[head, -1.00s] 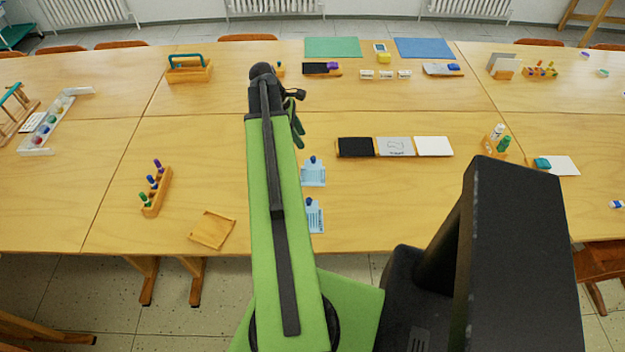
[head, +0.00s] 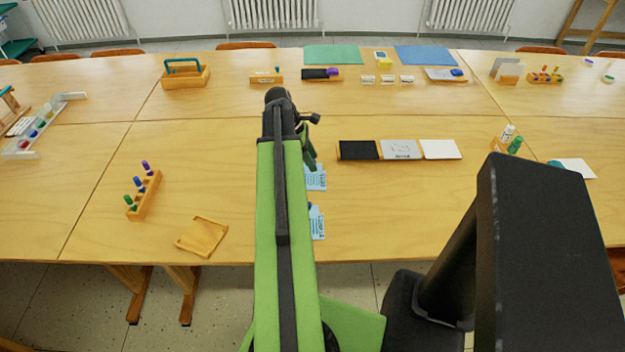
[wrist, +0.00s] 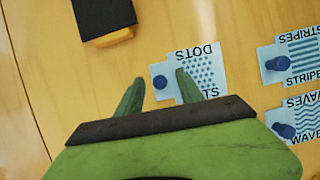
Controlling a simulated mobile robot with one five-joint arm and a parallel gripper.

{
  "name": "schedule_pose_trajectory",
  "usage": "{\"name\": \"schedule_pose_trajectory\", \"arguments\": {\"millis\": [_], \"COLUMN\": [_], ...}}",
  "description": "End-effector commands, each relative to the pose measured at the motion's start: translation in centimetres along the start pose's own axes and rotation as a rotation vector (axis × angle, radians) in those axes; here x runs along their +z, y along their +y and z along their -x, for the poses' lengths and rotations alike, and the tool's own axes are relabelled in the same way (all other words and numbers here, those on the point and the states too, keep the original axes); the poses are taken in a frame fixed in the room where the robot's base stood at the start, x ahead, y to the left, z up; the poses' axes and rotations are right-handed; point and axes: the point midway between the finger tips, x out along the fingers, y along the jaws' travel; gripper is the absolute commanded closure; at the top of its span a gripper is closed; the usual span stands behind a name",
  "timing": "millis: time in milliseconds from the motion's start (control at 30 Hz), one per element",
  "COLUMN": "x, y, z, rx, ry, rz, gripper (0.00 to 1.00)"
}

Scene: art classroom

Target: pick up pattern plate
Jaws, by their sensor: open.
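Three pale blue pattern plates with dark blue knobs show in the wrist view: the dots plate (wrist: 204,74), the stripes plate (wrist: 297,56) and the waves plate (wrist: 301,118). My gripper (wrist: 160,78) is open and empty, with its two green fingertips either side of the dots plate's knob in the picture. I cannot tell how high they are above it. In the head view my gripper (head: 310,150) overlaps the far edge of one blue plate (head: 316,180), and another blue plate (head: 317,224) lies nearer. My arm hides part of this area.
A tray with black, grey and white tiles (head: 400,150) lies right of my gripper; its black tile (wrist: 104,12) shows in the wrist view. A wooden tray (head: 202,236) and a marker holder (head: 146,196) lie to the left. The table between is clear.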

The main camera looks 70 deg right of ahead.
Motion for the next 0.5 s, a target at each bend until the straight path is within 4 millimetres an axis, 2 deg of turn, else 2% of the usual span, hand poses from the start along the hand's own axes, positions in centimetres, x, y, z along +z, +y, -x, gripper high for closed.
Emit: {"name": "schedule_pose_trajectory", "arguments": {"millis": [33, 367, 500], "x": [0.02, -0.01, -0.03], "y": [0.00, -0.01, -0.01], "z": [0.10, 0.12, 0.12], "rx": [0.000, 0.000, 0.000], "ry": [0.000, 0.000, 0.000], "rz": [0.000, 0.000, 0.000], "gripper": [0.56, 0.99, 1.00]}}
